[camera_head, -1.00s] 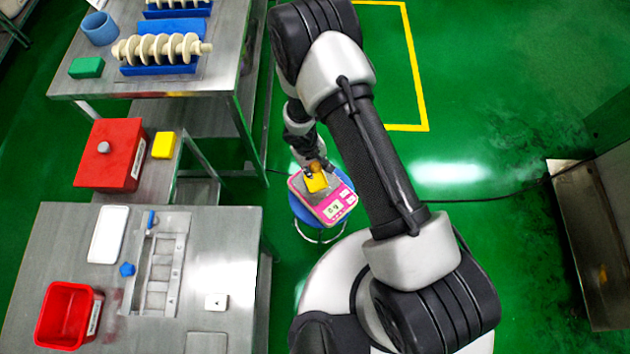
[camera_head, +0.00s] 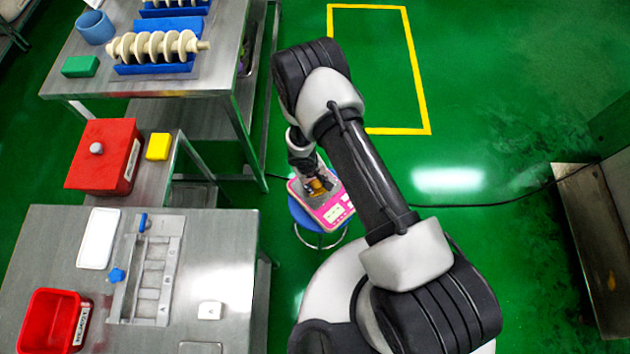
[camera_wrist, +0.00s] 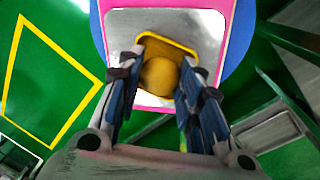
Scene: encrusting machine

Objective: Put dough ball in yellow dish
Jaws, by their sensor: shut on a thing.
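The dough ball (camera_wrist: 159,76) is round and orange-brown in the wrist view. My gripper (camera_wrist: 165,62) is shut on it, with one finger on each side. The yellow dish (camera_wrist: 168,42) lies on the scale's metal plate behind and below the ball, and its far rim shows past the fingers. In the head view my gripper (camera_head: 316,187) is low over the pink scale (camera_head: 338,212) and covers most of the dish. I cannot tell whether the ball touches the dish.
The scale stands on a blue round stool (camera_head: 300,214). Left of it are a metal table (camera_head: 225,240) with a red bin (camera_head: 35,312) and a white tray (camera_head: 98,238), and a red box (camera_head: 105,160) beside a yellow block (camera_head: 158,147). Green floor is open to the right.

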